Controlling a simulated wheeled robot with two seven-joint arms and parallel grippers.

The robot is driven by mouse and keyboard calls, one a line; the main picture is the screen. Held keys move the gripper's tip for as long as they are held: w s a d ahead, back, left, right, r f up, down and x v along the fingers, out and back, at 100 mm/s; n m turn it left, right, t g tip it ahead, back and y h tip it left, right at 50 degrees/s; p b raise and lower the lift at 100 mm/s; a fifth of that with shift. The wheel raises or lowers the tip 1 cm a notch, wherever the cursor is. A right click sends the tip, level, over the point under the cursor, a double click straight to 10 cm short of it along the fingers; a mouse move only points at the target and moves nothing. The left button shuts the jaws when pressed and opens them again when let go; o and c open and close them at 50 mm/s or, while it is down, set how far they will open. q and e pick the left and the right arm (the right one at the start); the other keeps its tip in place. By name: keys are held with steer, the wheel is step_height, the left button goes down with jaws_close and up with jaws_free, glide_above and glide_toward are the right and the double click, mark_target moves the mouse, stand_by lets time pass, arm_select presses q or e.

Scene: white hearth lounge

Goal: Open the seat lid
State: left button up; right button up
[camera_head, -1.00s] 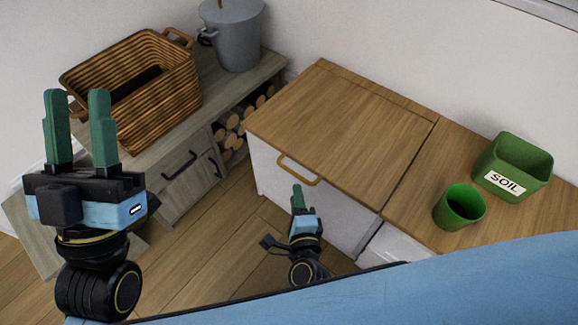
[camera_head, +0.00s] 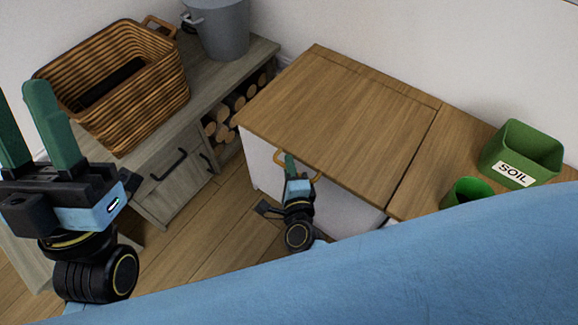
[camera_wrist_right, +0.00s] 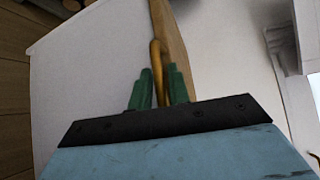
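The seat lid (camera_head: 340,125) is a wooden panel lying flat and closed on a white bench. A wooden loop handle (camera_head: 317,177) sticks out from its front edge. My right gripper (camera_head: 290,160) is at this handle. In the right wrist view the handle (camera_wrist_right: 157,70) passes between the two green fingers, with a thin gap visible beside it, so the gripper (camera_wrist_right: 158,80) looks open around it. Contact cannot be made out. My left gripper (camera_head: 32,95) is open and empty, raised at the left in front of the wicker basket.
A green soil box (camera_head: 522,155) and a green cup (camera_head: 468,191) stand on the fixed bench top right of the lid. A wicker basket (camera_head: 160,90) and a grey metal pot (camera_head: 220,30) stand on a low cabinet (camera_head: 225,85) at left. Floor is free before the bench.

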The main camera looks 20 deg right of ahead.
jaws_close()
steer(key=shift+r, duration=0.1)
